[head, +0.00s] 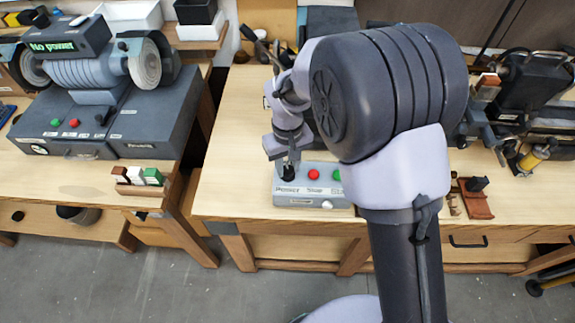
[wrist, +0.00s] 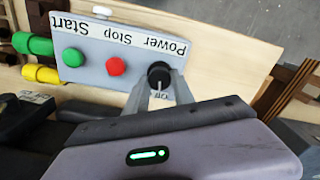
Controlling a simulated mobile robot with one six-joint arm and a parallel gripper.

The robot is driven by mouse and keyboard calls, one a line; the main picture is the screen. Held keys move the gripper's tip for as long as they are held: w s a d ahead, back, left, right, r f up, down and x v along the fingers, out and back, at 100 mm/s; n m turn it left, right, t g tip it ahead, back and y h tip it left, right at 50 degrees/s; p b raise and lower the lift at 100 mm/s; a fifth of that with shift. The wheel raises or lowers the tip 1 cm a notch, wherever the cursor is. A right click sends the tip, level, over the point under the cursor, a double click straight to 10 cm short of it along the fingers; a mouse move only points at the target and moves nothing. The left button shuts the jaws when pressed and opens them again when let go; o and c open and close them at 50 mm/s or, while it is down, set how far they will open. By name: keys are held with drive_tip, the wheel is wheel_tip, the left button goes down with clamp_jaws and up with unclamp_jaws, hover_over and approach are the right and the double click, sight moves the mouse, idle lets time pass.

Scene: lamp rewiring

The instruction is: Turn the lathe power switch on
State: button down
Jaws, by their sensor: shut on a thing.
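The grey control box (head: 305,199) sits on the middle bench, with a black Power knob, a red Stop button (head: 313,174) and a green Start button (head: 336,175), partly hidden by my arm. In the wrist view the box (wrist: 95,78) appears upside down, with the Power knob (wrist: 158,72) at its right end. My gripper (wrist: 159,84) is shut on the Power knob, one finger at each side. A label that seems to read "Off" shows between the fingers. In the head view my gripper (head: 288,160) reaches down onto the knob.
A grinder (head: 85,72) stands on the left bench, with a small block holder (head: 140,178) at its front edge. My arm hides much of the middle bench. Machine parts (head: 525,85) stand at the right. The bench left of the control box is clear.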

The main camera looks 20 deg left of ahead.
sight(288, 169)
drive_tip(key=m+b, duration=0.1)
drive_tip(key=m, duration=0.4)
drive_tip(key=shift+m, duration=0.3)
drive_tip(key=m+b, duration=0.1)
drive_tip(key=m, duration=0.4)
drive_tip(key=shift+m, duration=0.3)
drive_tip(key=c, duration=1.1)
unclamp_jaws()
drive_tip(key=shift+o, duration=0.2)
wheel_tip(288, 169, up, 18)
drive_tip(key=p, duration=0.5)
drive_tip(key=shift+f, duration=0.2)
